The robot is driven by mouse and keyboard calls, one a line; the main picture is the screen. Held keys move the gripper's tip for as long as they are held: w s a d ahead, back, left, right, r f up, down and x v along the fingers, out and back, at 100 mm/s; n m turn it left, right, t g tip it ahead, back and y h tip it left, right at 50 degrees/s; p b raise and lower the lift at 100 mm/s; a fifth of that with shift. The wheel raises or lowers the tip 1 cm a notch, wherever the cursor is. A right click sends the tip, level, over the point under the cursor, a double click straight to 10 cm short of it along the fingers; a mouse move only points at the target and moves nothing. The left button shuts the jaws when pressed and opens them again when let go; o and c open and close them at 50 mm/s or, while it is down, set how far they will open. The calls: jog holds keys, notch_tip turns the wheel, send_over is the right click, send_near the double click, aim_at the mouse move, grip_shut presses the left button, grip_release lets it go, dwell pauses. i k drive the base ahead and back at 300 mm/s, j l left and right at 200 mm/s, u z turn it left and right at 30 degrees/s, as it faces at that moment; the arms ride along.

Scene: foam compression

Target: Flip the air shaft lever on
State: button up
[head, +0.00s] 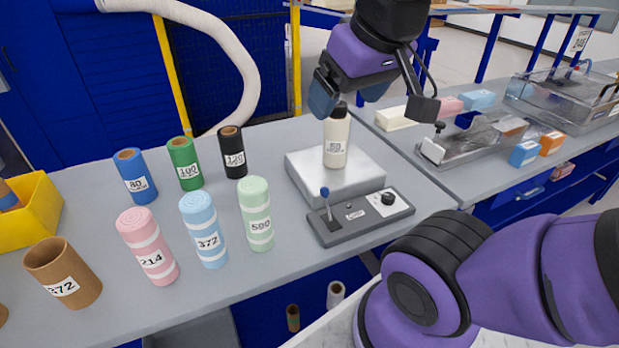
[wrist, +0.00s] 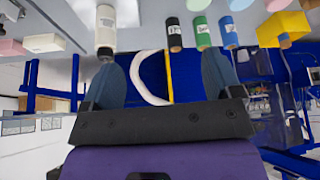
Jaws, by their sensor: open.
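The lever (head: 325,201) has a blue ball knob on a thin stem. It stands roughly upright at the left end of a dark grey control panel (head: 345,230), which also carries a black dial (head: 388,198) on a white plate. My gripper (head: 348,101) is above and behind the panel, near the black cap of a cream bottle (head: 337,146). In the wrist view my gripper (wrist: 162,66) has its blue fingers spread with nothing between them. The bottle (wrist: 105,25) appears there close to the left finger; I cannot tell whether they touch. The lever does not show there.
The bottle stands on a silver block (head: 305,172) behind the panel. Pink (head: 148,246), blue (head: 203,230) and green (head: 256,214) foam rolls stand to the left, with cardboard tubes around them. A clear-walled tray (head: 470,145) lies to the right.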

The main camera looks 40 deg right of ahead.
aim_at(324, 192)
jog(key=j+z, duration=0.15)
jog(key=j, duration=0.35)
jog(key=j+z, duration=0.15)
jog(key=j, duration=0.4)
jog(key=j+z, duration=0.1)
jog(key=j, duration=0.4)
jog(key=j+z, duration=0.15)
jog(key=j, duration=0.35)
jog(key=j+z, duration=0.15)
jog(key=j, duration=0.4)
jog(key=k+j+z, duration=0.15)
jog(key=j, duration=0.35)
jog(key=j+z, duration=0.15)
jog(key=j, duration=0.35)
jog(key=k+j+z, duration=0.15)
jog(key=j, duration=0.3)
